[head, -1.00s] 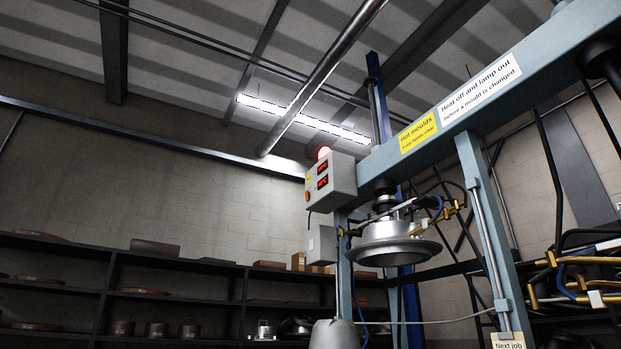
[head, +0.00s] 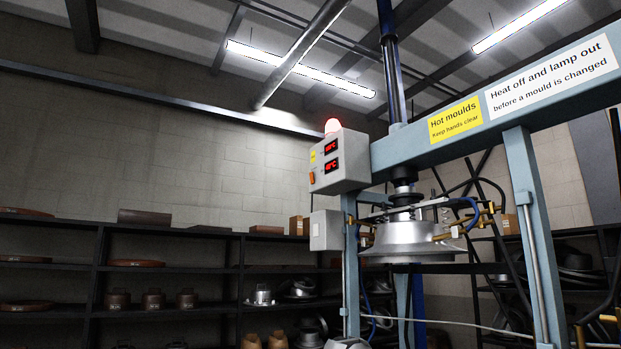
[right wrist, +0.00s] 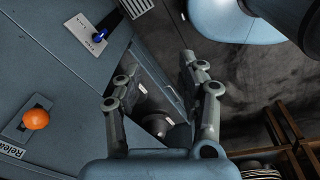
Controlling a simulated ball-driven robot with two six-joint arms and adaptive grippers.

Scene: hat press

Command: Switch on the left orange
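A small orange switch (head: 312,177) sits on the left face of the grey control box (head: 345,150), below a yellow label. The box is fixed at the left end of the press's blue beam, with two lit red displays. Whether the switch is on or off is too small to tell. In the right wrist view, my right gripper (right wrist: 158,62) is open and empty, its fingers apart beside a blue-grey panel. An orange round knob (right wrist: 36,119) stands on that panel, left of the fingers, by a label reading "Release". Neither gripper shows in the head view.
A red lamp (head: 332,126) glows on the box. A second grey box (head: 326,230) hangs below it. The metal mould (head: 415,240) hangs under the beam, which bears a yellow "Hot moulds" sign (head: 455,120). Dark shelves (head: 170,231) line the back wall.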

